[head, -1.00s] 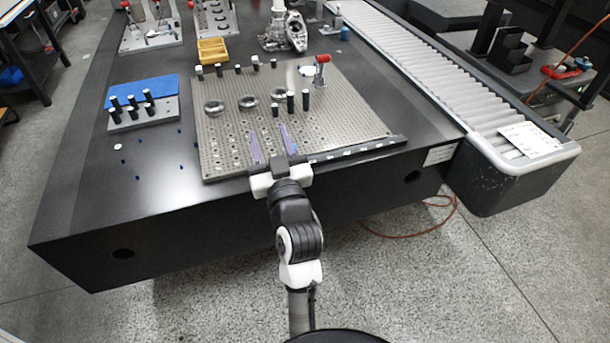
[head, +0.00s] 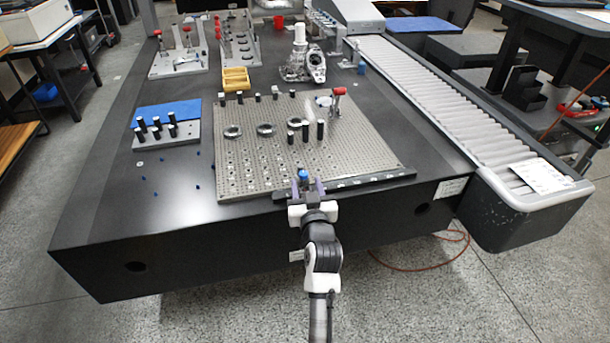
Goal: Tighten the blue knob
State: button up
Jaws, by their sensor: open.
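A small blue knob (head: 303,174) shows at the front edge of the grey perforated fixture plate (head: 238,178), near the plate's middle. My gripper (head: 307,183) is open at that edge, its two purple fingers pointing away from me. The knob appears between the fingers, nearer the left one, at or just beyond the fingertips. No contact shows, and I cannot tell the height of the fingers relative to it. The knob's lower part is hidden by my gripper.
Black posts (head: 306,132), metal rings and a red-handled clamp (head: 338,100) stand on the plate. A roller conveyor (head: 450,105) runs along the right.

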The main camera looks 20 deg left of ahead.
aim_at(304, 175)
jog(key=shift+x, duration=1.45)
jog(key=shift+c, duration=0.2)
grip_shut()
jog(key=shift+r+p, duration=0.15)
jog(key=shift+p, duration=0.45)
